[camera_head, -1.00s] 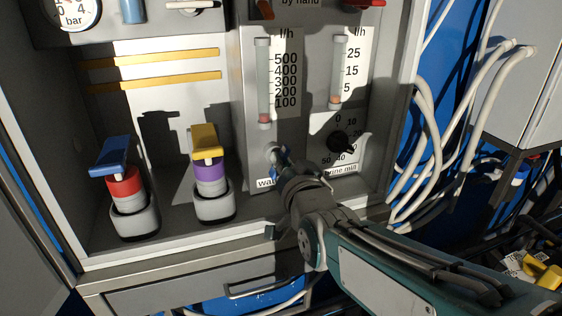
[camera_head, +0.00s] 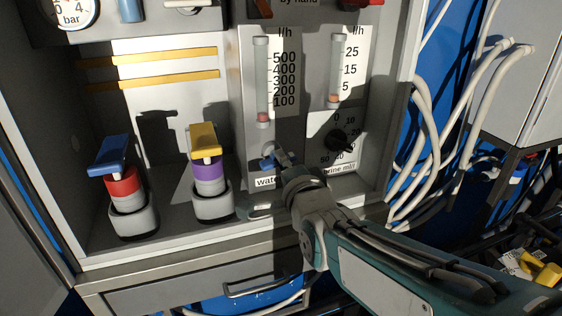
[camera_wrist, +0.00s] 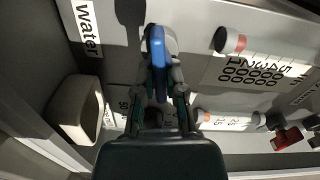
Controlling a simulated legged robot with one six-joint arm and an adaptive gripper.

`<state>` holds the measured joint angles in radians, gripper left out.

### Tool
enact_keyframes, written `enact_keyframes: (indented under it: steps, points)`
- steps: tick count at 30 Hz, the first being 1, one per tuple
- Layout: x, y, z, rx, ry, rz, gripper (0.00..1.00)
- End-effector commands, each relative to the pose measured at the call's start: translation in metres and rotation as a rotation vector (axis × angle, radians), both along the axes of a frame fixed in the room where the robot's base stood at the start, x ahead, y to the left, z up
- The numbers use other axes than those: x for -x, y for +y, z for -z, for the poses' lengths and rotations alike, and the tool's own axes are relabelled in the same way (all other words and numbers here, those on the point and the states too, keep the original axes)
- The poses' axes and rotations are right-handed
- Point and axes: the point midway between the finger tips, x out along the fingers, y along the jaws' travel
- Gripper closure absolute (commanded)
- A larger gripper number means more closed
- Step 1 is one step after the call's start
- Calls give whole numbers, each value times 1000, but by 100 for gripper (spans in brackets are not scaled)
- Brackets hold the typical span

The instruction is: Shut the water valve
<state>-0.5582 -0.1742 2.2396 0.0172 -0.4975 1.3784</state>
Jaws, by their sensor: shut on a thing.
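The water valve has a blue handle (camera_head: 267,163) low on the grey panel, above the "water" label (camera_head: 265,182). My gripper (camera_head: 279,160) is at the handle and partly covers the valve. In the wrist view the blue handle (camera_wrist: 157,46) lies between the fingertips of my gripper (camera_wrist: 159,72), which is shut on it. The "Water" label (camera_wrist: 88,30) shows to the left there. The water flow tube (camera_head: 262,85) stands above the valve, with its red float near the bottom. The valve's body is mostly hidden.
A black brine dial (camera_head: 341,140) sits close to the right of my gripper. A blue-handled bottle (camera_head: 124,190) and a yellow-handled bottle (camera_head: 208,178) stand on the shelf to the left. White hoses (camera_head: 428,130) hang beyond the cabinet's right edge.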

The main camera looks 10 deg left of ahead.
Motion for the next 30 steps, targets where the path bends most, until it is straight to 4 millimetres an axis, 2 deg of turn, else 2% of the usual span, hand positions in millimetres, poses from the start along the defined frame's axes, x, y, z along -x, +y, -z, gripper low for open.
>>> enact_keyframes:
  steps: [11, 28, 29, 30]
  points:
    - [0, -1, 5, -138, 95, 2, 100]
    - [0, -2, 7, -160, 114, 3, 100]
    - [0, -2, 7, -160, 114, 3, 72]
    - [0, -2, 7, -160, 114, 3, 55]
